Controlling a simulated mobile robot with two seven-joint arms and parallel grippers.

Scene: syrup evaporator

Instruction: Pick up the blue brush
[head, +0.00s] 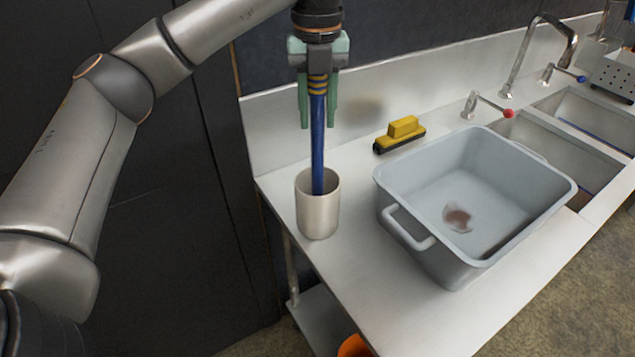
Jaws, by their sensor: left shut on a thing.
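The blue brush (318,150) stands upright with its lower end inside a light beige cup (318,214) on the metal counter. Its handle is blue with yellow bands near the top. My left gripper (318,112) comes down from above, with green fingers on both sides of the handle, and is shut on the handle's upper part. The brush's lower end is hidden inside the cup, so I cannot tell whether it touches the bottom. My right gripper is not in view.
A grey tub (440,250) with a reddish-brown patch inside stands right of the cup. A yellow and black scrub brush (400,134) lies behind it. Sinks with a tall faucet (540,50) are at the right. A backsplash (370,85) runs behind the counter (362,290).

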